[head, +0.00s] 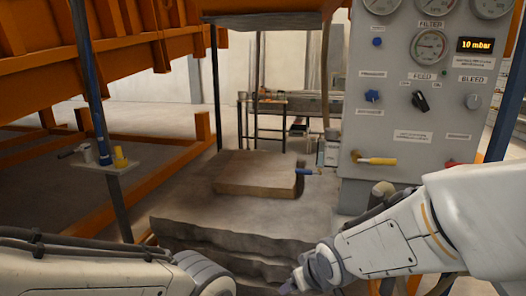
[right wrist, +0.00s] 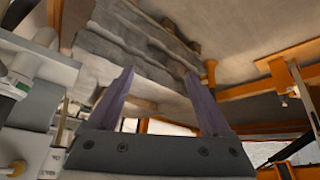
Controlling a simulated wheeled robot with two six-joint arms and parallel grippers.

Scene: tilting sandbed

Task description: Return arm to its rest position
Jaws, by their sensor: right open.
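My right arm (head: 400,235) reaches in from the right of the head view, low in front of the panel. Its gripper (head: 292,284) is at the bottom edge, beside the front of a layered grey block. In the right wrist view the right gripper (right wrist: 160,88) is open, its two dark fingers apart with nothing between them. My left arm (head: 90,270) lies along the bottom left of the head view. The left gripper is out of the picture, below the bottom edge.
A grey control panel (head: 395,110) with gauges, knobs and a yellow-handled lever (head: 375,160) stands behind my right arm. A brown slab (head: 250,178) and a blue-handled tool (head: 307,171) lie on the layered block (head: 200,245). An orange frame (head: 100,75) fills the left.

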